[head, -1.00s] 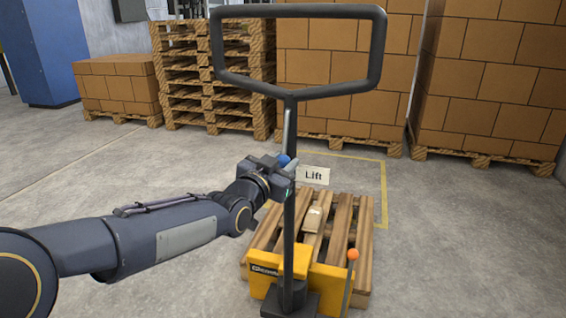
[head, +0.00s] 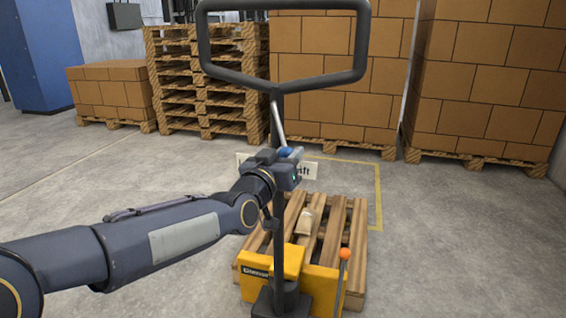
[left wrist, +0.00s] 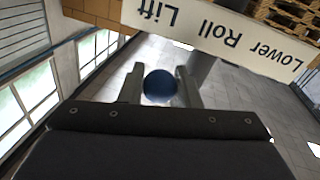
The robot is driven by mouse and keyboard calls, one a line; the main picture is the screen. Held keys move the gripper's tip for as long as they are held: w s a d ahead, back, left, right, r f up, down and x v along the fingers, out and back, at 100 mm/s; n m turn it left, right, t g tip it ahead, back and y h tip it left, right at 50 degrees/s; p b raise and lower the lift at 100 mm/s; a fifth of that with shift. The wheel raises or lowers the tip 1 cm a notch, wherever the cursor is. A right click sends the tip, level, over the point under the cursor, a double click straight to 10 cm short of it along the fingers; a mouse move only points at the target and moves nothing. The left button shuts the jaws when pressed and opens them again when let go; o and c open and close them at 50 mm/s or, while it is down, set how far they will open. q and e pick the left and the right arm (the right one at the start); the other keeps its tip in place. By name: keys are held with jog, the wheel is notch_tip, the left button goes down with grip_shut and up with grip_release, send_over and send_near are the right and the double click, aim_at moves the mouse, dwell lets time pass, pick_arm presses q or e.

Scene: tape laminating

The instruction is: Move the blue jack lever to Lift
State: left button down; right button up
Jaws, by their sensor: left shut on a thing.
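The blue knob (head: 286,152) of the jack lever shows at the handle post, just above my left gripper (head: 296,160). In the left wrist view the blue knob (left wrist: 159,86) sits between the two fingers of my left gripper (left wrist: 160,82), which is shut on it. The white label sign (head: 310,171) is behind the gripper, with "Lift" partly covered on the right. The label sign (left wrist: 220,35) appears upside down in the left wrist view, reading "Lift", "Roll" and "Lower". My right gripper is not in view.
The black loop handle (head: 284,78) rises above a yellow pallet jack (head: 315,285) with an orange-tipped lever (head: 344,254). A wooden pallet (head: 335,215) lies on it. Stacked pallets (head: 205,85) and boxes (head: 330,75) stand behind. Floor at right is clear.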

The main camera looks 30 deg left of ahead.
pick_arm(q)
jog(key=shift+w+d+r+n, duration=0.15)
jog(key=shift+d+r+n, duration=0.15)
jog(key=shift+d+n, duration=0.4)
jog(key=c, duration=1.1)
grip_release()
jog(key=s, duration=0.7)
jog(key=shift+s+d+f+p, duration=0.2)
jog(key=shift+s+f+p, duration=0.15)
jog(key=shift+f, duration=0.05)
